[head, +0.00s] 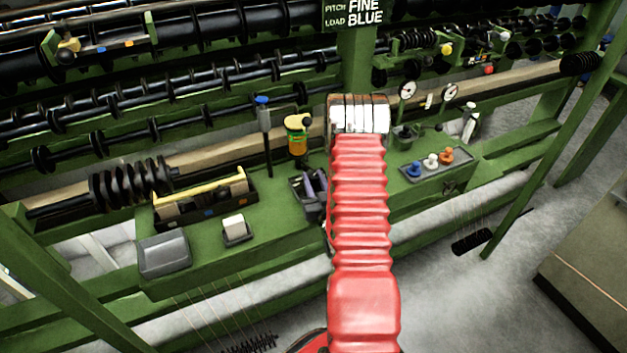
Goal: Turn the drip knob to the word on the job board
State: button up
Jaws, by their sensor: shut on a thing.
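The job board (353,13) is at the top middle. It reads "PITCH FINE" and "LOAD BLUE", and the frame's top edge cuts it off, so no drip word shows. My red ribbed arm reaches up the middle of the view to its silver banded end, my gripper (360,115). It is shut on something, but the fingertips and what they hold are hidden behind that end. I cannot make out a drip knob.
A blue-topped post (264,135) stands left. The green bench carries a long tray (205,208), a grey box (163,256), a small dish (235,232) and a tray with blue, white and orange pieces (436,166). Two dials (428,91) are right. Open floor (500,280) lies lower right.

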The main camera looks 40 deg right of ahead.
jog(key=shift+a+m+g+h, duration=0.15)
jog(key=shift+m+g+h, duration=1.25)
jog(key=shift+h, duration=0.6)
jog(key=shift+m, duration=0.3)
jog(key=o, duration=1.1)
jog(key=shift+c, duration=0.2)
jog(key=shift+h, duration=0.4)
jog(key=v, duration=1.3)
jog(key=shift+s+a+r, duration=0.15)
jog(key=shift+s+a, duration=0.05)
jog(key=shift+s, duration=0.05)
jog(key=shift+w, duration=0.1)
